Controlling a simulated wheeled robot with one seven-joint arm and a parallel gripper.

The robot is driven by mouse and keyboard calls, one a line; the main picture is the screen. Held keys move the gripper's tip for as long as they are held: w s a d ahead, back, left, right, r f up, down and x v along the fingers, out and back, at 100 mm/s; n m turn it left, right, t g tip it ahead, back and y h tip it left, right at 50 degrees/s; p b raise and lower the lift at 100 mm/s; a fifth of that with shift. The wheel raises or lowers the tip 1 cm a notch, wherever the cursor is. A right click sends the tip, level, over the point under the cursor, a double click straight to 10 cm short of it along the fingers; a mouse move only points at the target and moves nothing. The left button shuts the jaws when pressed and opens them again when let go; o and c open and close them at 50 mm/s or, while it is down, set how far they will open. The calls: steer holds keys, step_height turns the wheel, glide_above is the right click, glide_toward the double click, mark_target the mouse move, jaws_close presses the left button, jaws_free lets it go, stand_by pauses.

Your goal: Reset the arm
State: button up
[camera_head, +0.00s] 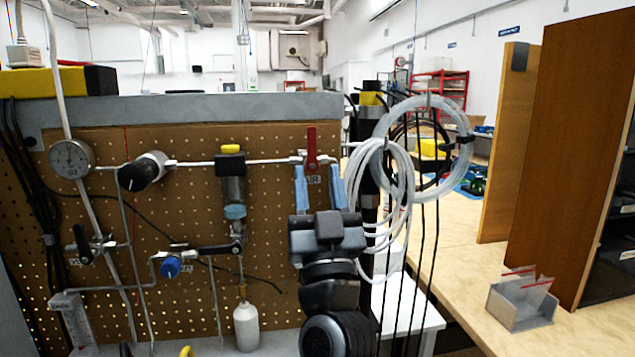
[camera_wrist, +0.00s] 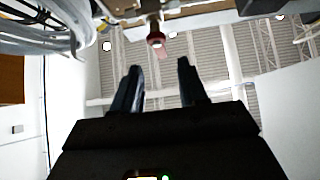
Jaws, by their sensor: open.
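My gripper (camera_head: 320,172) points up in front of the brown pegboard (camera_head: 270,230), its two blue fingers apart and nothing between them that I can make out. A red valve handle (camera_head: 311,148) stands on the horizontal pipe just above the fingertips in the head view. In the wrist view the open fingers (camera_wrist: 160,75) point toward the red handle (camera_wrist: 154,38), which looks apart from them. My arm hides part of the board below the gripper.
Coiled clear tubing (camera_head: 440,110) and hanging black cables are close on the right. A pressure gauge (camera_head: 71,158), a blue knob (camera_head: 170,267) and a white bottle (camera_head: 246,325) are on the left. A wooden table (camera_head: 460,280) bears a grey bin (camera_head: 521,303).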

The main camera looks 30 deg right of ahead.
steer(key=s+d+f+n+g+y, duration=0.2)
steer(key=s+f+n+y, duration=0.3)
steer(key=s+f, duration=0.6)
steer(key=s+d+f+n+g+y, duration=0.2)
steer(key=s+f+n+g+y, duration=0.3)
steer(key=s+f, duration=0.6)
steer(key=s+a+f+m+g, duration=0.1)
steer(key=s+a+f+m, duration=0.1)
steer(key=s, duration=0.8)
steer(key=s+a+f+m+g+h, duration=0.1)
steer(key=s+a+f+m+g, duration=0.1)
steer(key=s, duration=0.9)
steer(key=shift+a+f+m+g, duration=0.3)
steer(key=shift+a+f+m, duration=0.35)
steer(key=shift+m, duration=0.25)
